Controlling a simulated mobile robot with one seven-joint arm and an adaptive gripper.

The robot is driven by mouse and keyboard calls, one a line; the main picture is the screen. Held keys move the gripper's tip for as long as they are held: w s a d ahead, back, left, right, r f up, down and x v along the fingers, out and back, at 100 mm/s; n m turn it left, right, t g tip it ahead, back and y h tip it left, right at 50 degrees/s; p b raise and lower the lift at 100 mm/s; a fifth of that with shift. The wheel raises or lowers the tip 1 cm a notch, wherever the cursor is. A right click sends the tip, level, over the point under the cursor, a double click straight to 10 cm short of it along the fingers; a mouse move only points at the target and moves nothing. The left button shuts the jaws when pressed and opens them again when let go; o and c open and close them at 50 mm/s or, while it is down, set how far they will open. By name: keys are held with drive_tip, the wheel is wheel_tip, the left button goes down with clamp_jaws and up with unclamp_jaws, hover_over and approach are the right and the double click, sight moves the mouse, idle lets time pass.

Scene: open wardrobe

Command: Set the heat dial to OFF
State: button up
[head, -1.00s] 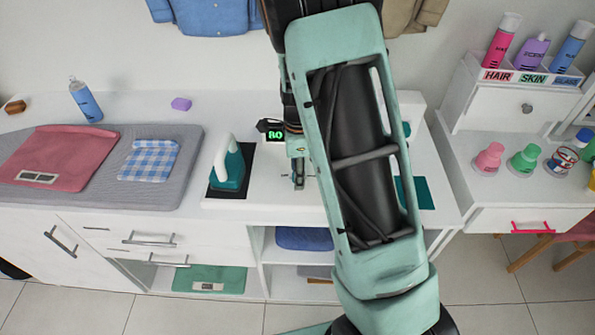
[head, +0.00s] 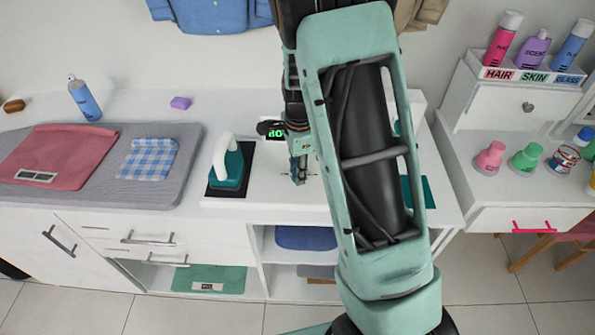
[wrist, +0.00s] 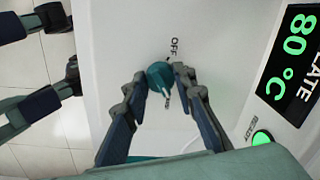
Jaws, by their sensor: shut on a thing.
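The heat dial (wrist: 157,72) is a small round teal knob on a white panel, seen in the wrist view. The OFF label (wrist: 174,47) is printed just above it in the picture. A pale pointer mark on the dial faces down and slightly right, away from OFF. My gripper (wrist: 160,76) is shut on the dial, with one dark fingertip against each side. In the head view my gripper (head: 298,170) reaches down to the white counter, and the dial is hidden there.
A black display (wrist: 297,55) reads 80 °C beside a lit green READY lamp (wrist: 261,138). In the head view a teal iron (head: 228,165) stands just left of my gripper. A checked cloth (head: 148,159) and a pink folded garment (head: 50,157) lie on the grey ironing pad (head: 100,195).

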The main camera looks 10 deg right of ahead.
drive_tip(key=n+b, duration=0.2)
drive_tip(key=n, duration=0.5)
drive_tip(key=shift+d, duration=0.1)
drive_tip(key=n+b, duration=0.1)
drive_tip(key=n, duration=0.3)
drive_tip(key=shift+y, duration=0.3)
drive_tip(key=n, duration=0.3)
drive_tip(key=shift+n+b, duration=0.3)
drive_tip(key=shift+b, duration=0.05)
drive_tip(key=n, duration=0.5)
drive_tip(key=shift+w+d+n+g, duration=0.1)
drive_tip(key=shift+n+g, duration=0.2)
drive_tip(key=shift+g, duration=0.1)
drive_tip(key=n, duration=0.5)
drive_tip(key=shift+p, duration=0.35)
drive_tip(key=shift+n, duration=0.4)
drive_tip(key=o, duration=1.1)
drive_tip(key=shift+o, duration=0.2)
